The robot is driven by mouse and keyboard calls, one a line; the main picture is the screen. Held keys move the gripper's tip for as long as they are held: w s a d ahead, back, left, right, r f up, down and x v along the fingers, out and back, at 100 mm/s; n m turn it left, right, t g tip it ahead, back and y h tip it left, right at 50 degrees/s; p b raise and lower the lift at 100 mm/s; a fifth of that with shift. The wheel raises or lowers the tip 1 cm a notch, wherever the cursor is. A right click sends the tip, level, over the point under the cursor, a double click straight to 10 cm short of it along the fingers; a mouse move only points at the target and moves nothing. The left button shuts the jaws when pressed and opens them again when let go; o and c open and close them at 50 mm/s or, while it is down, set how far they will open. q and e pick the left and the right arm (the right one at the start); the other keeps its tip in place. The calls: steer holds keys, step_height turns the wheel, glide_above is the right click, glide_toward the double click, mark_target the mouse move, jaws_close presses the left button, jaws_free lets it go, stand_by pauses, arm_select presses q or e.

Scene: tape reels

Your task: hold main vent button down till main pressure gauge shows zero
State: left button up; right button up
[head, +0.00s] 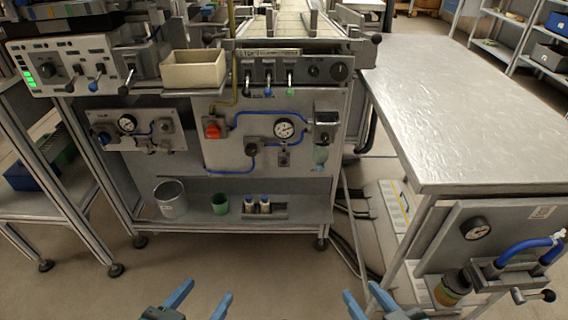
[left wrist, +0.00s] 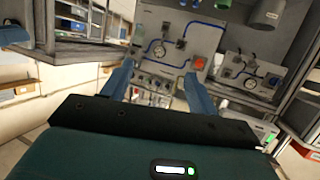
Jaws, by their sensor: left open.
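The middle panel (head: 225,150) under the bench carries a white-faced gauge (head: 284,130), a red knob (head: 212,128) and blue hoses. A small grey fitting (head: 284,158) sits below that gauge; I cannot tell whether it is the vent button. In the left wrist view the panel appears upside down, with the gauge (left wrist: 159,52) and red knob (left wrist: 199,64). Needle readings and labels are too small to read. My left gripper (head: 212,288) is open and empty, low in front of the bench and apart from the panel. My right gripper (head: 357,288) is also open and empty.
A smaller panel at left has another gauge (head: 127,123). The right-hand bench has a third gauge (head: 475,228) and a lever valve. A lower shelf holds a grey bucket (head: 171,199) and green cup (head: 220,204). The floor before the bench is clear.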

arm_select(q)
jaws_close()
stand_by(0.4)
stand_by(1.1)
